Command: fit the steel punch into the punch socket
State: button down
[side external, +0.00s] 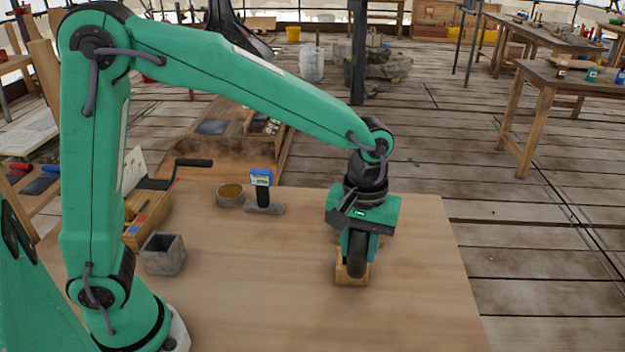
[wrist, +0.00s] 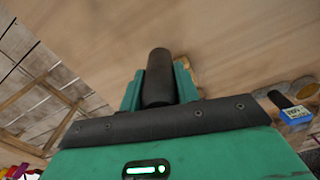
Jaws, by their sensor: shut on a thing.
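The steel punch (side external: 357,262) is a dark, thick cylinder, held roughly upright in my gripper (side external: 360,242). In the wrist view the punch (wrist: 157,75) sits between the green fingers of my gripper (wrist: 158,95), which is shut on it. A small light-wood block (side external: 342,276), which looks like the punch socket, stands on the table right at the punch's lower end. In the wrist view only a sliver of this block (wrist: 188,74) shows behind the right finger. The socket's opening is hidden, so I cannot tell whether the punch tip is in it or in front of it.
On the wooden table (side external: 270,300) a blue-topped tool (side external: 262,180) stands on a grey base. Beside it are a round dish (side external: 230,195) and a grey stone box (side external: 163,254). A wooden box (side external: 148,215) lies at the left. The table right of my gripper is clear.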

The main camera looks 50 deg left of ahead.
jog(key=w+a+f, duration=0.6)
jog(key=w+a, duration=0.1)
jog(key=shift+a, duration=0.1)
jog(key=shift+f, duration=1.95)
jog(key=shift+f, duration=0.15)
jog(key=c, duration=1)
grip_release()
jog(key=shift+c, duration=0.2)
notch_tip(320, 180, up, 12)
